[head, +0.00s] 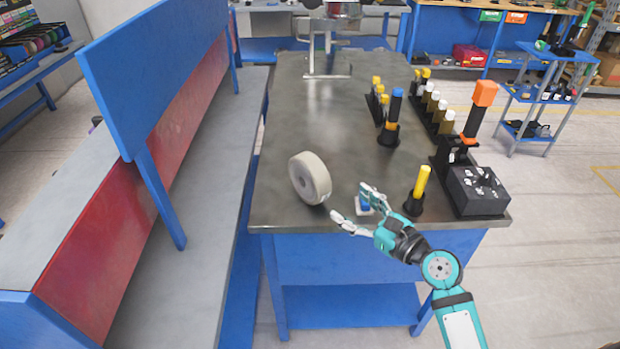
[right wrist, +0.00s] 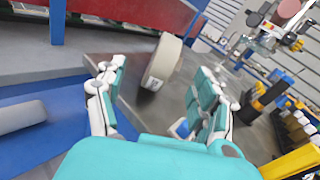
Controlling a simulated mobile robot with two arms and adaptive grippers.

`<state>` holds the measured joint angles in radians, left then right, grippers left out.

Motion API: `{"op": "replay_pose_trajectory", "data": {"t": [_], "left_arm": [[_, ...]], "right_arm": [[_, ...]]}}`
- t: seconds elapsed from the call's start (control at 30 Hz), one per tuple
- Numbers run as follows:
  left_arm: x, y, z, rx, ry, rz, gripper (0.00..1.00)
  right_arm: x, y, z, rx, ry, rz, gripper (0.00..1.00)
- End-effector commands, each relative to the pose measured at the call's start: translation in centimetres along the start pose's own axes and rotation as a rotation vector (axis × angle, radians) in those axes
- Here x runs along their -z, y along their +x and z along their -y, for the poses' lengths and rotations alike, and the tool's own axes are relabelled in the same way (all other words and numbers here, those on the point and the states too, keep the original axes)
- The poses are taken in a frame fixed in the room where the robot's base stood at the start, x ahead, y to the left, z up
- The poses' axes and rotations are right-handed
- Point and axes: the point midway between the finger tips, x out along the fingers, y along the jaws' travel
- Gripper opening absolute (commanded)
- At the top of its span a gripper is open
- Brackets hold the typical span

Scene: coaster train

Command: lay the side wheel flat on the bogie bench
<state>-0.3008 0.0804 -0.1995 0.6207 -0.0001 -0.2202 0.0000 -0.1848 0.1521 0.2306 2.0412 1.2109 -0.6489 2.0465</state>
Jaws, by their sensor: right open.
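The side wheel (head: 310,178) is a thick cream-grey disc with a hub hole. It stands upright on its rim on the dark top of the bogie bench (head: 315,110), near the front left. My right gripper (head: 350,207) is open and empty at the bench's front edge, to the right of the wheel and apart from it. In the right wrist view the wheel (right wrist: 161,62) shows ahead, beyond the open fingers (right wrist: 155,98). A small blue and white object (head: 364,204) lies on the bench by the fingers. My left gripper is not in view.
A yellow-handled tool in a black holder (head: 418,190) stands right of my gripper. A black block (head: 477,190), an orange-topped tool (head: 480,105) and several coloured tools line the right side. The bench middle is clear. A blue and red partition (head: 150,90) stands at left.

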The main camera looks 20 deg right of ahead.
Motion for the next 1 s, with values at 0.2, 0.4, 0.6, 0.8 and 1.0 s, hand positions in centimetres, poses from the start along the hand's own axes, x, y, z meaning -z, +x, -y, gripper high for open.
{"op": "replay_pose_trajectory", "data": {"t": [0.2, 0.4, 0.6, 0.8, 1.0], "left_arm": [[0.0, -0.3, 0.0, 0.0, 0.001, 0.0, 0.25], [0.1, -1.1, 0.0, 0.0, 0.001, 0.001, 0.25], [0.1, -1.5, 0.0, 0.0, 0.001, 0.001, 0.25], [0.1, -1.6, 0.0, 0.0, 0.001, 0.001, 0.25], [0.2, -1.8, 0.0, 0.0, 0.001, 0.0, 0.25]], "right_arm": [[-1.2, 1.1, 1.9, 0.042, 0.163, 0.058, 0.69], [-1.6, 5.2, 2.0, 0.041, 0.161, 0.058, 0.69], [-1.6, 9.5, 2.2, 0.04, 0.159, 0.056, 0.69], [-1.6, 12.0, 2.2, 0.04, 0.158, 0.054, 0.69], [-1.7, 13.4, 2.3, 0.039, 0.157, 0.054, 0.69]]}}
